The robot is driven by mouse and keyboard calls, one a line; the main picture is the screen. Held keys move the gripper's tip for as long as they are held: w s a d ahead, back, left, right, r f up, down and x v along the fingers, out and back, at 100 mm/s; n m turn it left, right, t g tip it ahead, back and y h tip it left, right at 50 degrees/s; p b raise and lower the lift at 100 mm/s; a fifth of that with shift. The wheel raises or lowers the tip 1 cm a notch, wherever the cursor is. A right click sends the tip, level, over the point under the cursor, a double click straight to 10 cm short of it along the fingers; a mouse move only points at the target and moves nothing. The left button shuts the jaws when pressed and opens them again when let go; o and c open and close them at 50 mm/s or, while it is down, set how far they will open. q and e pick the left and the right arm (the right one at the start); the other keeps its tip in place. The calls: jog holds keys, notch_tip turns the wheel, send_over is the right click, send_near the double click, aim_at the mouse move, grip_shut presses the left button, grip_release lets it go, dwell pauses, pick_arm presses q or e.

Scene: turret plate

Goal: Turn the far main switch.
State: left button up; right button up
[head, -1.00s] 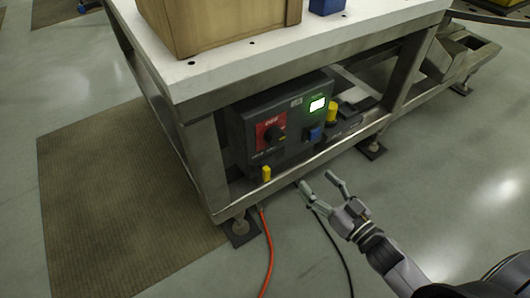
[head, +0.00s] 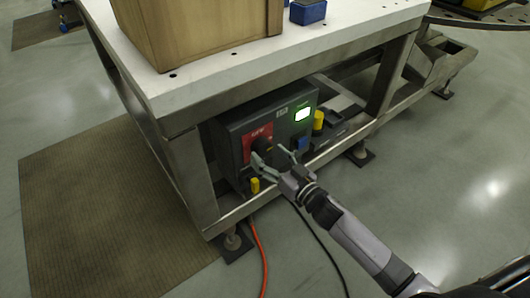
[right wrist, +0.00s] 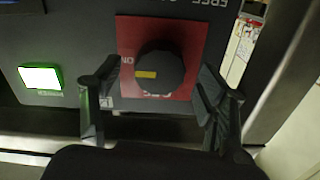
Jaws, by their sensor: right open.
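The main switch is a round black knob (right wrist: 160,72) with a yellow mark, on a red plate (right wrist: 130,35). In the right wrist view the picture is upside down and the yellow mark points left, beside the letters ON. In the head view the red plate (head: 250,143) is on the left of a dark control box (head: 228,133) under the table. My right gripper (head: 269,155) is open in front of the plate and partly covers the knob. In the right wrist view its fingers (right wrist: 157,82) stand either side of the knob; I cannot tell whether they touch it. My left gripper is out of view.
The box carries a lit green display (head: 302,114), a blue part (head: 301,143) and a yellow plug (head: 255,185). The white tabletop (head: 330,40) overhangs it. A metal leg (head: 190,175) stands to the left. A red cable (head: 262,255) runs along the floor.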

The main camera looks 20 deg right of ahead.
jog(key=shift+x, duration=1.2)
jog(key=shift+c, duration=0.3)
jog(key=c, duration=1.1)
